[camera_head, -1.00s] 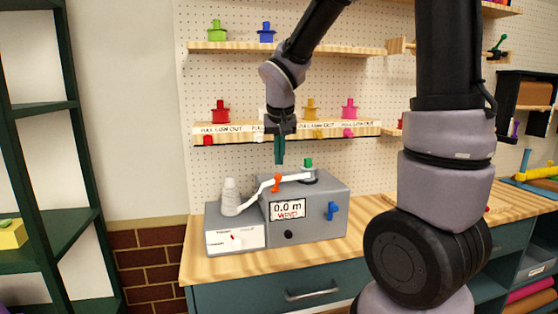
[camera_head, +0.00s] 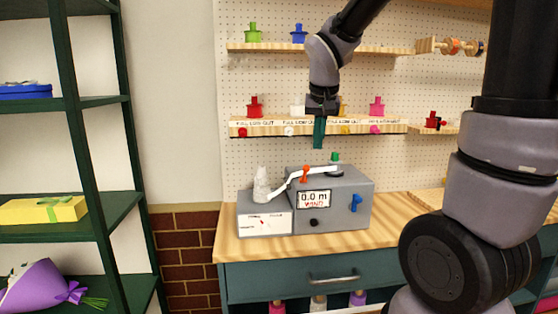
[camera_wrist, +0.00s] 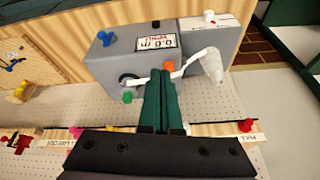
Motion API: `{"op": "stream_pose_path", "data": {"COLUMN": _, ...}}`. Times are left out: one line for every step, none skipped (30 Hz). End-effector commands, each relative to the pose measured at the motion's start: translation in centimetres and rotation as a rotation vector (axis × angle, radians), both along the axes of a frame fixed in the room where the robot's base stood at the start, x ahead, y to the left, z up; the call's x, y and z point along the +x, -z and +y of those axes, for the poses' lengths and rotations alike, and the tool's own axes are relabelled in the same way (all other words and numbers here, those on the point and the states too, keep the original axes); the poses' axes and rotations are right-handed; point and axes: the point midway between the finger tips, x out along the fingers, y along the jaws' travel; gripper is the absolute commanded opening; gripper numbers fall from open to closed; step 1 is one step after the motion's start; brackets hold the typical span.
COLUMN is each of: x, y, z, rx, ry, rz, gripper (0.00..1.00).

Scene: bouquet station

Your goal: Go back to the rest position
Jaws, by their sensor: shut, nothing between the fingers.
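My gripper (camera_head: 319,132) hangs in front of the spool ledge, above the grey winding machine, with its green fingers together and empty. In the wrist view the closed fingers (camera_wrist: 159,100) point toward the grey machine (camera_wrist: 160,50). In the head view the machine (camera_head: 340,212) stands on the wooden counter, its display reading "0.0 m WIND". A white arm runs from a white, cone-like piece (camera_head: 261,186) on the left to the top of the machine. An orange knob (camera_head: 305,174), a green knob (camera_head: 335,156) and a blue knob (camera_head: 356,202) are on it.
Ribbon spools stand on the labelled ledge (camera_head: 390,127) and upper shelf (camera_head: 385,50) behind my gripper. A dark green rack (camera_head: 75,130) at left holds a yellow box (camera_head: 42,210) and a purple bouquet (camera_head: 40,285). The counter (camera_head: 250,245) front is clear.

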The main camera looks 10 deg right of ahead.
Motion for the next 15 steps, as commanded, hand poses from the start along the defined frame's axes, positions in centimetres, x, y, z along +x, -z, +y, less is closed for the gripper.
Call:
{"op": "stream_pose_path", "data": {"x": -1.1, "y": -1.2, "z": -0.9, "rx": 0.021, "ry": 0.016, "rz": -0.019, "gripper": 0.00}}
{"op": "stream_pose_path", "data": {"x": -2.0, "y": -1.8, "z": -1.4, "rx": 0.035, "ry": 0.025, "rz": -0.028, "gripper": 0.00}}
{"op": "stream_pose_path", "data": {"x": -3.2, "y": -2.7, "z": -2.1, "rx": 0.056, "ry": 0.036, "rz": -0.041, "gripper": 0.00}}
{"op": "stream_pose_path", "data": {"x": -4.2, "y": -3.3, "z": -2.6, "rx": 0.073, "ry": 0.044, "rz": -0.051, "gripper": 0.00}}
{"op": "stream_pose_path", "data": {"x": -5.2, "y": -3.9, "z": -3.1, "rx": 0.089, "ry": 0.051, "rz": -0.063, "gripper": 0.00}}
{"op": "stream_pose_path", "data": {"x": -6.6, "y": -4.6, "z": -3.6, "rx": 0.113, "ry": 0.060, "rz": -0.080, "gripper": 0.00}}
{"op": "stream_pose_path", "data": {"x": -7.6, "y": -5.1, "z": -3.9, "rx": 0.130, "ry": 0.066, "rz": -0.092, "gripper": 0.00}}
{"op": "stream_pose_path", "data": {"x": -8.6, "y": -5.5, "z": -4.2, "rx": 0.148, "ry": 0.071, "rz": -0.105, "gripper": 0.00}}
{"op": "stream_pose_path", "data": {"x": -9.8, "y": -5.9, "z": -4.6, "rx": 0.170, "ry": 0.076, "rz": -0.121, "gripper": 0.00}}
{"op": "stream_pose_path", "data": {"x": -10.7, "y": -6.3, "z": -4.8, "rx": 0.185, "ry": 0.079, "rz": -0.135, "gripper": 0.00}}
{"op": "stream_pose_path", "data": {"x": -11.5, "y": -6.5, "z": -4.9, "rx": 0.200, "ry": 0.081, "rz": -0.147, "gripper": 0.00}}
{"op": "stream_pose_path", "data": {"x": -12.5, "y": -6.8, "z": -5.0, "rx": 0.218, "ry": 0.083, "rz": -0.164, "gripper": 0.00}}
{"op": "stream_pose_path", "data": {"x": -13.2, "y": -7.0, "z": -5.1, "rx": 0.231, "ry": 0.085, "rz": -0.175, "gripper": 0.00}}
{"op": "stream_pose_path", "data": {"x": -13.8, "y": -7.1, "z": -5.1, "rx": 0.242, "ry": 0.083, "rz": -0.185, "gripper": 0.00}}
{"op": "stream_pose_path", "data": {"x": -14.4, "y": -7.3, "z": -5.2, "rx": 0.253, "ry": 0.083, "rz": -0.198, "gripper": 0.00}}
